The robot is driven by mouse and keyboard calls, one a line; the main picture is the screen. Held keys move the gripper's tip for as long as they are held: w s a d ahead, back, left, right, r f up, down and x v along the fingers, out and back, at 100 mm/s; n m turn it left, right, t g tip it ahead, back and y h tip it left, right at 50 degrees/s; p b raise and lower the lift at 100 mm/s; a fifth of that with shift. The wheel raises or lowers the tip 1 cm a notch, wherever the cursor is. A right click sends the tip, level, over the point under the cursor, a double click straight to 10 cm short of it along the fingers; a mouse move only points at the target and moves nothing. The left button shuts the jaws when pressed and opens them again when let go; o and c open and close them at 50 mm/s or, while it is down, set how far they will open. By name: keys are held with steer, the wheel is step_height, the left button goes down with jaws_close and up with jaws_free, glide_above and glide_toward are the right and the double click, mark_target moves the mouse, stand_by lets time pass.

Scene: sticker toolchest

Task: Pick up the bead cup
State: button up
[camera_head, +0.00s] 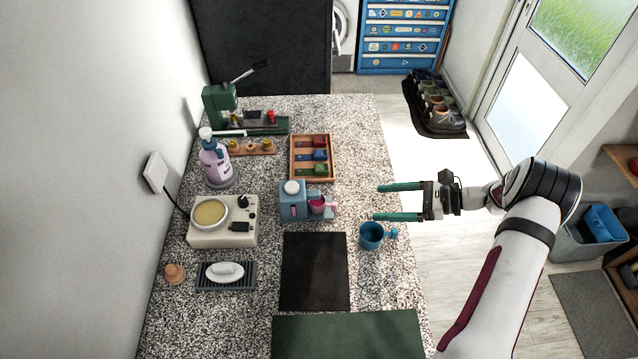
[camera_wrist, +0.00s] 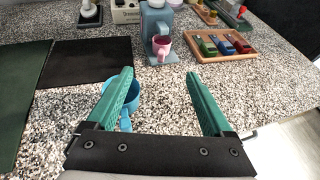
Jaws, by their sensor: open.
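A blue cup (camera_head: 370,238) stands upright on the speckled counter near its right edge, its handle pointing right. In the wrist view the blue cup (camera_wrist: 133,98) is partly hidden behind the left finger. A small pink cup (camera_head: 317,206) sits at the blue-grey dispenser (camera_head: 291,204); it also shows in the wrist view (camera_wrist: 161,46). I cannot tell from looks which one is the bead cup. My gripper (camera_head: 377,202) is open and empty, its green fingers pointing left over the counter. It is apart from the pink cup, and the blue cup lies to one side of it.
A black mat (camera_head: 315,272) and a green mat (camera_head: 350,335) lie in front. A wooden tray (camera_head: 293,160) with coloured blocks stands behind the dispenser. A pump bottle (camera_head: 215,163), a hot plate (camera_head: 222,236) and a soap dish (camera_head: 226,284) line the left. Bare counter surrounds the blue cup.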

mark_target(332, 204)
steer(key=x, duration=1.6)
steer(key=shift+d+f, duration=0.15)
steer(key=shift+f, duration=0.05)
jaws_close()
